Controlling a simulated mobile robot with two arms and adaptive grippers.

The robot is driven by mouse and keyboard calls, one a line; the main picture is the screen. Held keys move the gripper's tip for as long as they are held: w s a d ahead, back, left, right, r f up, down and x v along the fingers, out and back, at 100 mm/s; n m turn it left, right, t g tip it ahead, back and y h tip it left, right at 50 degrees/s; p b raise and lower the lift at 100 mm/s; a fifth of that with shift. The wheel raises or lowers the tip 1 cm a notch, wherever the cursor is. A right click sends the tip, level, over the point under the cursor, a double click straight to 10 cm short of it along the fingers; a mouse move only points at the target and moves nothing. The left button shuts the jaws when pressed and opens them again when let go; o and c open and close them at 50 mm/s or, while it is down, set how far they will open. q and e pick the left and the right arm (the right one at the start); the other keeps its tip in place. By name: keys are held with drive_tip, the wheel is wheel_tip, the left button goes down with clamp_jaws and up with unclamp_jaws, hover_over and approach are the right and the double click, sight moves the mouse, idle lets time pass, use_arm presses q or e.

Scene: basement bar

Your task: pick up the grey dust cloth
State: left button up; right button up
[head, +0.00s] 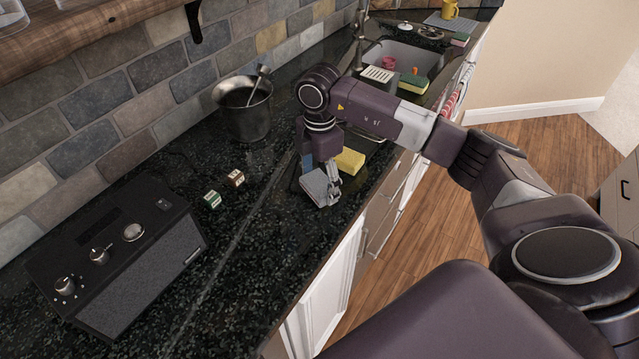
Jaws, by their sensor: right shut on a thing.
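The grey dust cloth (314,184) is a small folded grey piece with a reddish edge, at the front part of the dark stone counter. My right gripper (333,197) points down from above and is shut on the cloth's right side. I cannot tell whether the cloth touches the counter. The gripper's fingers hide part of the cloth. My left gripper is not in view.
A yellow sponge (350,161) lies just behind the gripper, and a blue item (307,163) shows behind the cloth. Two small boxes (212,199) (236,178), a black radio (120,262) and a metal bucket (245,112) stand to the left. A sink (412,57) lies beyond.

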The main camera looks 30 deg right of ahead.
wheel_tip(320, 180, up, 11)
drive_tip(key=b, duration=0.2)
wheel_tip(320, 180, up, 9)
drive_tip(key=p, duration=0.1)
hover_over(319, 183)
